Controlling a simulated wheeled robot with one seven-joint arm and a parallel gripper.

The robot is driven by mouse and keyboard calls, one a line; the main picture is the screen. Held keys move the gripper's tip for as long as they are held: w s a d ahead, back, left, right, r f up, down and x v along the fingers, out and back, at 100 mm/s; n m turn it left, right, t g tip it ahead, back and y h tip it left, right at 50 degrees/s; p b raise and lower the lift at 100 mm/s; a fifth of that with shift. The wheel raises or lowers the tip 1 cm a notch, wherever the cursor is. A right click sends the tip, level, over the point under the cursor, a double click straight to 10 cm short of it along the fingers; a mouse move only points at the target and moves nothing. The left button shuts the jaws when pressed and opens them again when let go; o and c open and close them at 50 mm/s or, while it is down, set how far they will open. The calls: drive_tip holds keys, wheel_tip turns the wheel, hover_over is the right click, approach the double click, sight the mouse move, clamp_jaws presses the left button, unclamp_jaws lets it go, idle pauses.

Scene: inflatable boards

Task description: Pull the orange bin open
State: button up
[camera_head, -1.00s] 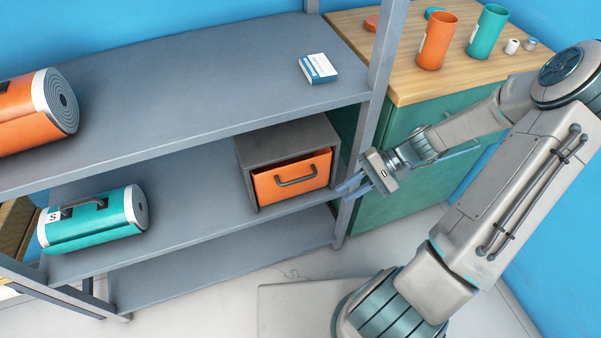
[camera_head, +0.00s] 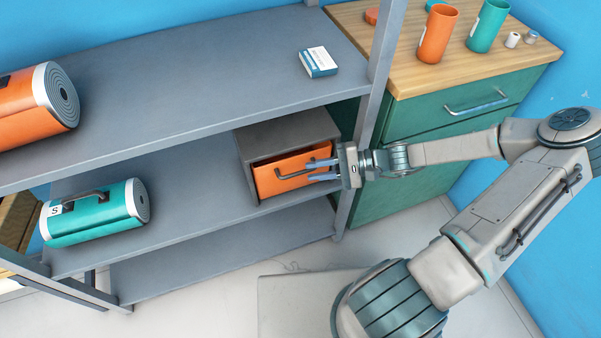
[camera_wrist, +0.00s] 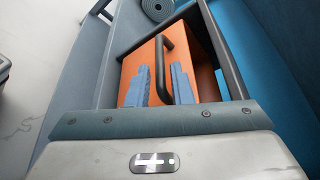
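The orange bin (camera_head: 267,180) sits in a grey housing (camera_head: 285,134) on the middle shelf, its front just inside the opening. Its dark bar handle (camera_head: 292,174) runs across the front. My gripper (camera_head: 320,170) is at the right part of the bin front, its blue fingers pointing left toward the handle. In the wrist view, the orange bin (camera_wrist: 144,70) lies ahead, and the handle (camera_wrist: 166,64) passes between the two blue fingers of my gripper (camera_wrist: 161,84). The fingers are apart, with a gap around the handle.
A grey shelf post (camera_head: 374,90) stands close by my gripper. A teal roll (camera_head: 100,215) lies left on the same shelf. The upper shelf holds a white-blue box (camera_head: 318,62) and an orange roll (camera_head: 30,108). A green cabinet (camera_head: 405,180) stands right.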

sight(306, 172)
drive_tip(key=shift+x, duration=2.25)
drive_tip(key=shift+c, duration=0.3)
clamp_jaws()
